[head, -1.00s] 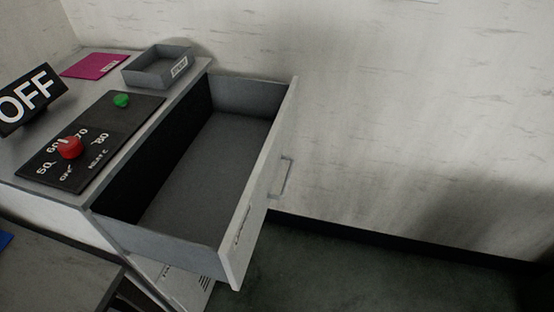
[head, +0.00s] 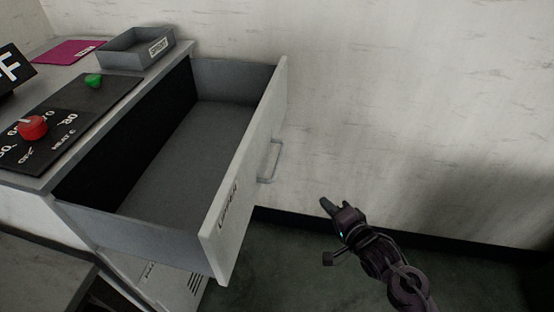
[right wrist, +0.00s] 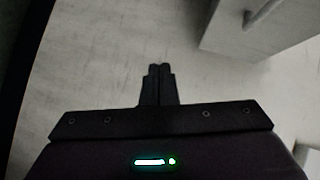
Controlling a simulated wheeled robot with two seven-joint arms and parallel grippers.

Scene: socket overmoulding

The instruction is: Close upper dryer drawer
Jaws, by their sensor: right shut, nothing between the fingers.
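The upper dryer drawer (head: 248,172) stands pulled out of the grey dryer cabinet in the head view, and its inside looks empty. Its pale front carries a metal handle (head: 270,162) and a dark label. My right gripper (head: 326,203) is to the right of the drawer front, apart from it, shut and empty. In the right wrist view its shut fingers (right wrist: 158,72) are in front of the wall, and the drawer front (right wrist: 262,42) with part of the handle (right wrist: 258,14) shows at the upper right. My left gripper is not in view.
On the cabinet top are a control panel (head: 62,128) with a red knob (head: 32,127) and a green knob (head: 93,80), a grey labelled tray (head: 116,58) and a magenta sheet (head: 68,52). A lower vented front is below the drawer. The wall (head: 400,110) is behind; the floor at right is clear.

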